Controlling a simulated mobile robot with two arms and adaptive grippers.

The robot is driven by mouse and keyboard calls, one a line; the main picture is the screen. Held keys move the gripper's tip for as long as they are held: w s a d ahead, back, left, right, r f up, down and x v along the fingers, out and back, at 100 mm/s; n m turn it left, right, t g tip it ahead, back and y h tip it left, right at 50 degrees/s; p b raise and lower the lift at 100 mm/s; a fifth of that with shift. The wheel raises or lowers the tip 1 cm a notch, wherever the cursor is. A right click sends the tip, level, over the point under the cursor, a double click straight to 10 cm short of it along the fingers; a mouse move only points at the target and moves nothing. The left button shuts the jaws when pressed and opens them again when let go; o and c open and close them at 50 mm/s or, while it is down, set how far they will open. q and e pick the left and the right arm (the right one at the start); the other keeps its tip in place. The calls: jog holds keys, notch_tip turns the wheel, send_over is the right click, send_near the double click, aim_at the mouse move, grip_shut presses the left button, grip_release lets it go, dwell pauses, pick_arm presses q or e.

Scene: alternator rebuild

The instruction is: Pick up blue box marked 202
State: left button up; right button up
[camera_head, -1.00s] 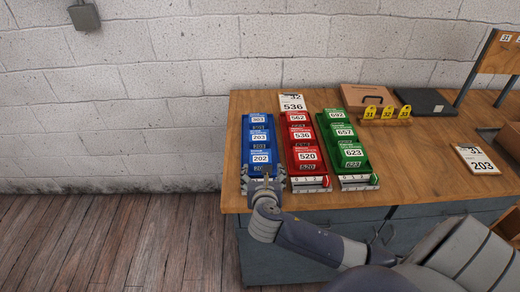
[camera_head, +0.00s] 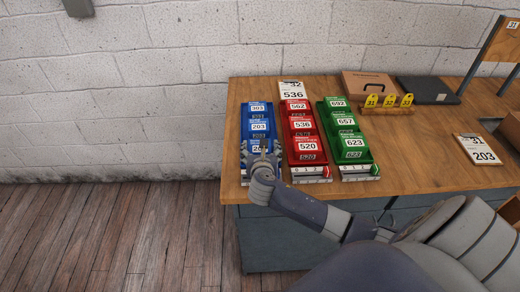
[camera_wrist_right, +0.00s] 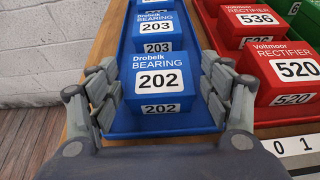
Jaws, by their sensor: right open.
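The blue box marked 202 (camera_wrist_right: 158,82) is the nearest in a column of blue boxes on a blue tray (camera_wrist_right: 128,125). In the head view the box (camera_head: 257,145) is mostly covered by my right gripper (camera_head: 262,154). In the right wrist view my right gripper (camera_wrist_right: 162,88) is open, with one finger on each side of the box. A gap shows between the left finger and the box; the right finger is close to its side, and contact cannot be told. My left gripper is in neither current view.
Blue box 203 (camera_wrist_right: 156,32) stands right behind 202. A red tray of boxes, nearest 520 (camera_head: 307,146), is close on the right, then green boxes, nearest 623 (camera_head: 353,143). The wooden table's (camera_head: 400,182) left edge is just left of the blue tray.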

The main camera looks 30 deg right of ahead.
jog(key=shift+x, duration=1.75)
jog(key=shift+a+f, duration=0.15)
jog(key=c, duration=0.9)
jog(key=shift+o, duration=0.2)
